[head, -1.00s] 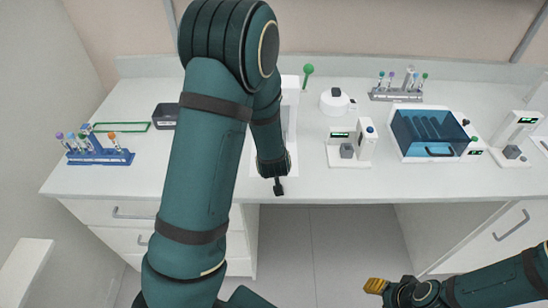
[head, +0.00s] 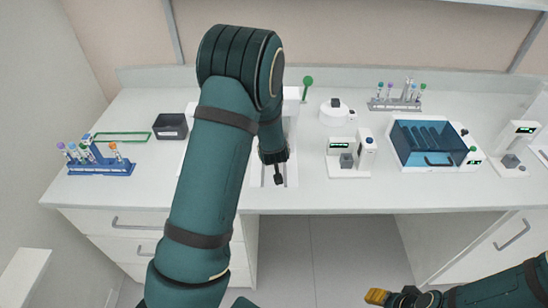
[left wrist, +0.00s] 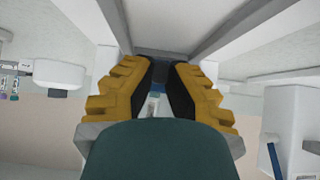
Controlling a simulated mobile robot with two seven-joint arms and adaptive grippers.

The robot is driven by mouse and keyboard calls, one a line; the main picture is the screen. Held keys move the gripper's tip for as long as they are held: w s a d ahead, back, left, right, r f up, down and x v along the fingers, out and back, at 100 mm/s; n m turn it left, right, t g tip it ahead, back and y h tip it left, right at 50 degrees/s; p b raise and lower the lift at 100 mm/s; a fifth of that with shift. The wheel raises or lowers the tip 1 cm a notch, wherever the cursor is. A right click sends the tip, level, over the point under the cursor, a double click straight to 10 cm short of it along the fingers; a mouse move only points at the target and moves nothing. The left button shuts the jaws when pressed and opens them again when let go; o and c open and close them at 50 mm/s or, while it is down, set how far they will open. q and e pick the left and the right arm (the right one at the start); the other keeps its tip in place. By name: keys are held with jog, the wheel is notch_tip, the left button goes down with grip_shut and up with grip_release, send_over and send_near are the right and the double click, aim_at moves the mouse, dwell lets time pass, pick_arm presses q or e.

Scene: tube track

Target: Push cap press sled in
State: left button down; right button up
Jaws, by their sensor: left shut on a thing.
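The cap press is a white stand with a green-knobbed lever (head: 307,82) and a white base (head: 291,174) at the front of the bench, partly hidden by my left arm. My left gripper (head: 278,178) is low over the base, between its rails. In the left wrist view, its yellow fingers are shut on a dark piece (left wrist: 152,68), which seems to be the handle of the cap press sled. The rest of the sled is hidden. My right gripper (head: 376,297) is low in front of the bench, away from the press; its jaw state is unclear.
A blue tube rack (head: 100,168) and a black bin (head: 170,127) stand to the left. A small white device (head: 349,160), a blue-lidded box (head: 431,144) and another rack (head: 394,106) stand to the right.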

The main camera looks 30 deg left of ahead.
pick_arm(q)
jog(key=shift+w+a+r, duration=0.15)
jog(key=shift+w+a, duration=0.05)
jog(key=shift+w, duration=0.05)
jog(key=c, duration=0.8)
grip_release()
jog(key=shift+w, duration=0.15)
jog(key=shift+c, duration=0.2)
jog(key=v, duration=1.2)
